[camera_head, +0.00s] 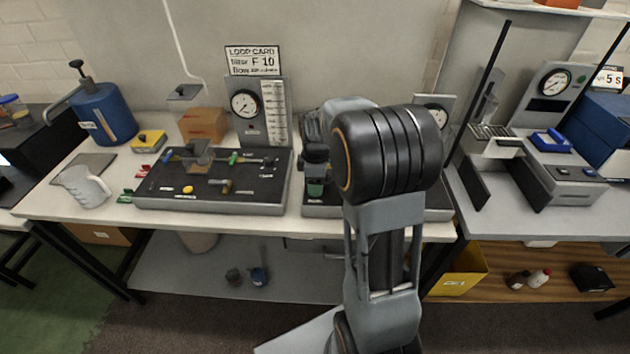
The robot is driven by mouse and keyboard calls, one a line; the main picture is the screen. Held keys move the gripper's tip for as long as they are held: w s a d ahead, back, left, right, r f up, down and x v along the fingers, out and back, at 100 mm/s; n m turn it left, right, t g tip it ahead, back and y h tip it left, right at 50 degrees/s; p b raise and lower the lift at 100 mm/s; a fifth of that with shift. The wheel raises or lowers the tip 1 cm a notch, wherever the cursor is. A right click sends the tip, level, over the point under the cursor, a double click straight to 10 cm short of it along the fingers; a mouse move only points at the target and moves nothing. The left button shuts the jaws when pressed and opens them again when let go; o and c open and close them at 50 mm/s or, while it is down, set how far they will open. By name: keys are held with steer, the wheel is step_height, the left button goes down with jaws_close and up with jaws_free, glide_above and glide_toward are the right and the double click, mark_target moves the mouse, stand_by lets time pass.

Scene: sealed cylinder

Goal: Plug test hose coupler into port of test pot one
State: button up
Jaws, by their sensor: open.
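Two dark test boards stand on the white bench: the left board (160,190) is mostly clear to see, the right board (318,209) is largely behind my arm. A dark pot-like vessel with a green lower part (316,186) stands at the right board's left end. A grey-brown vessel (198,152) stands on the left board among small green, yellow and brass fittings (226,186). I cannot tell which vessel is test pot one, and its port and the hose coupler are too small or hidden to make out. My gripper is hidden behind my raised arm.
A gauge panel (245,104) stands behind the left board, with a cardboard box (203,124) beside it. A second bench (560,222) with equipment is at right.

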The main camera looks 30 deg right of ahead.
jaws_close()
stand_by(0.5)
steer(key=shift+r, duration=0.25)
steer(key=shift+r+p, duration=2.3)
steer(key=shift+r, duration=0.5)
steer(key=shift+a+f, duration=0.1)
